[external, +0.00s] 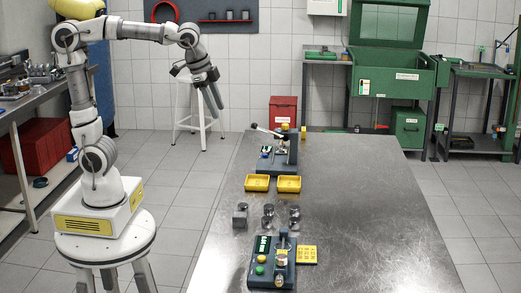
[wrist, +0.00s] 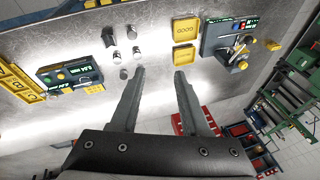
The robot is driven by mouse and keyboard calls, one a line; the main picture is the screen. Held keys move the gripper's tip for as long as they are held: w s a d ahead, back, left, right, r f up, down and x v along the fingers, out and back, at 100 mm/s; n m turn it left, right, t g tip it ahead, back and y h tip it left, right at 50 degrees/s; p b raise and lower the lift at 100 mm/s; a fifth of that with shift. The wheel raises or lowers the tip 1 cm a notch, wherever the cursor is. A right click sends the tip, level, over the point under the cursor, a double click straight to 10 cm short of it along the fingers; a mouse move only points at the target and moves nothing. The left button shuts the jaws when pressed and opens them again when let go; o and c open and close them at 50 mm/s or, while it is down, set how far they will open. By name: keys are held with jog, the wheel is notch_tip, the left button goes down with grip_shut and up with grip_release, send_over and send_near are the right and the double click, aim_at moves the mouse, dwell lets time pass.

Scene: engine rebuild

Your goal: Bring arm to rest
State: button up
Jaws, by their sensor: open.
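My gripper (external: 212,97) is raised in the air to the left of the metal table (external: 370,200) in the external view, pointing down and slightly right. In the wrist view my gripper (wrist: 158,75) has its two fingers spread apart, with nothing between them. The arm reaches out from its base on a round white stand at the left, with the forearm roughly level and the wrist bent down. No contact with the table or anything on it shows.
The table holds a press-like device (external: 280,155), two yellow trays (external: 257,183), several small grey cylinders (external: 268,210) and a green-buttoned station (external: 270,262). A white stool (external: 198,110) stands behind my gripper. A red box (external: 283,112) is behind the table. The table's right side is clear.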

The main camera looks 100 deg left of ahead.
jog(key=s+d+f+n+t+h, duration=0.2)
jog(key=s+d+f, duration=0.4)
jog(key=s+d, duration=0.5)
jog(key=shift+s+d+f, duration=0.2)
jog(key=shift+s+d, duration=0.05)
